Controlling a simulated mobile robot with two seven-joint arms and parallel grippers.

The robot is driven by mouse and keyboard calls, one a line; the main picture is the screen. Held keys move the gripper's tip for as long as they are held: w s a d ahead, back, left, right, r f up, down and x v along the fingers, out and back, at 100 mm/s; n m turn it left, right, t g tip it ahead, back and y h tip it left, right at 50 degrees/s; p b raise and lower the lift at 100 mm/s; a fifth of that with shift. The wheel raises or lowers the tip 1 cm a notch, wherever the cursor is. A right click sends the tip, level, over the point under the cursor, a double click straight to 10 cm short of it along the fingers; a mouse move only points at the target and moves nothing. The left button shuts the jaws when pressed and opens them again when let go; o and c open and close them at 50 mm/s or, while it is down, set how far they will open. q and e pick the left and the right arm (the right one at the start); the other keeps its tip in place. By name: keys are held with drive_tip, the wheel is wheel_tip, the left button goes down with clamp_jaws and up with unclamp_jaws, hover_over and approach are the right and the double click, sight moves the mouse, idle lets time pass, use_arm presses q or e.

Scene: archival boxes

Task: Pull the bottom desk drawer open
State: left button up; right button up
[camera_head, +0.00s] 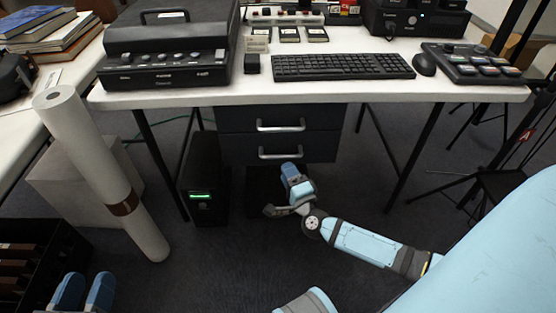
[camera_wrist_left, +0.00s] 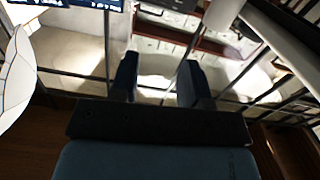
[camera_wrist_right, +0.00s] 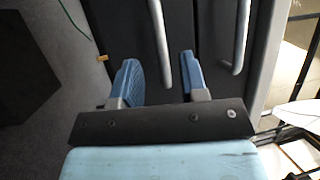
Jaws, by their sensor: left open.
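The desk's dark drawer unit hangs under the white top, with two shut drawers. The bottom drawer (camera_head: 238,150) has a silver bar handle (camera_head: 281,155); the upper drawer has a like handle (camera_head: 280,127). My right gripper (camera_head: 284,190) is just below the bottom handle in the head view. In the right wrist view its open blue fingers lie on either side of the bottom handle (camera_wrist_right: 160,45), apart from it as seen there. The upper handle (camera_wrist_right: 241,36) is right of the fingers. My left gripper (camera_head: 85,287) is open and empty at the lower left, away from the desk.
A black computer tower (camera_head: 204,180) with a green light stands left of the drawers. A white roll (camera_head: 85,150) leans at the left. Thin desk legs (camera_head: 410,155) and tripod legs stand right. The floor before the drawers is clear apart from my right arm.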

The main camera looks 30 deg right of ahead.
sight(278, 156)
drive_tip(key=b+x, duration=0.1)
drive_tip(key=x, duration=0.4)
drive_tip(key=shift+w, duration=0.4)
drive_tip(key=shift+w+d+r, duration=0.1)
drive_tip(key=shift+w, duration=0.35)
use_arm(q)
drive_tip(key=shift+w+a+r+m+t, duration=0.2)
drive_tip(key=shift+w+a+m+t, duration=0.1)
drive_tip(key=shift+w+m, duration=0.3)
drive_tip(key=shift+s, duration=0.1)
use_arm(e)
clamp_jaws()
